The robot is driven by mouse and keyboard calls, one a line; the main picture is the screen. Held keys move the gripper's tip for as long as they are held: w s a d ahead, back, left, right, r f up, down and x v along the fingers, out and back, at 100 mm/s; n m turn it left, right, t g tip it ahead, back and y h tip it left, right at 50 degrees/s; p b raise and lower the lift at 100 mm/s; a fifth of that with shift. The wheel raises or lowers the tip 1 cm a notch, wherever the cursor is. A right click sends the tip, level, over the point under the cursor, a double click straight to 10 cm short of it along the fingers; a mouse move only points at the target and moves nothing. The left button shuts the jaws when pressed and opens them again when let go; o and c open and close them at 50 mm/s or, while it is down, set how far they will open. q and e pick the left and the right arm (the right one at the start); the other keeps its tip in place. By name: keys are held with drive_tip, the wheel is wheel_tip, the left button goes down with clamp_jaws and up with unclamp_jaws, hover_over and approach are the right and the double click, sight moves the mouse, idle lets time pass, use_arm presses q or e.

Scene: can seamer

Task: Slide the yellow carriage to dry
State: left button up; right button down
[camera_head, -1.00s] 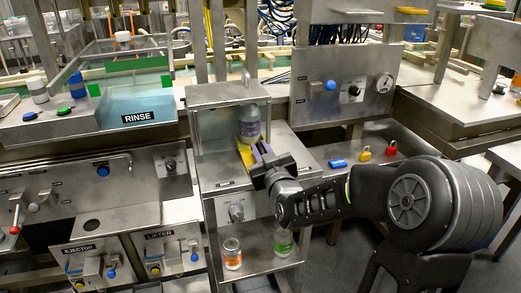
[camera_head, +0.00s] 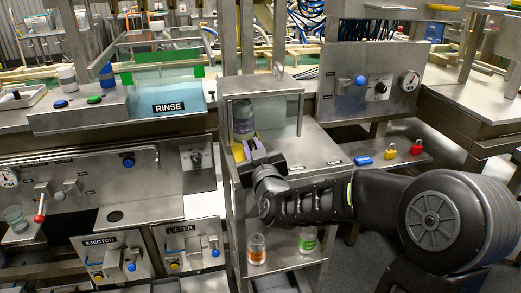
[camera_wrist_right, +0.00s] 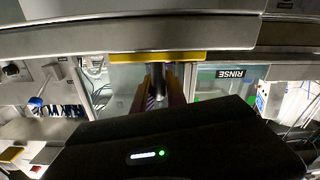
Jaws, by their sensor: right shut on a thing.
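The yellow carriage (camera_head: 238,152) is mostly hidden in the head view, at the left part of the open front of a metal booth. A bottle with a purple label (camera_head: 243,118) stands upright at the carriage, inside the booth. My right gripper (camera_head: 254,152) is in front of the carriage and shut on its handle. In the right wrist view the carriage shows as a yellow bar (camera_wrist_right: 155,56), and the right gripper's fingers (camera_wrist_right: 158,88) close around a dark handle post (camera_wrist_right: 158,75) beside it. My left gripper is not in view.
The metal booth (camera_head: 264,86) has free space inside, right of the bottle. The RINSE tank (camera_head: 168,98) is to its left. Two jars (camera_head: 257,249) stand on a shelf below. Blue, yellow and red padlocks (camera_head: 390,150) lie on a ledge at the right.

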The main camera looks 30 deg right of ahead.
drive_tip(key=shift+a, duration=0.2)
drive_tip(key=c, duration=1.4)
unclamp_jaws()
drive_tip(key=shift+w, duration=0.1)
drive_tip(key=v, duration=0.7)
drive_tip(key=shift+s+a, duration=0.15)
drive_tip(key=shift+s, duration=0.25)
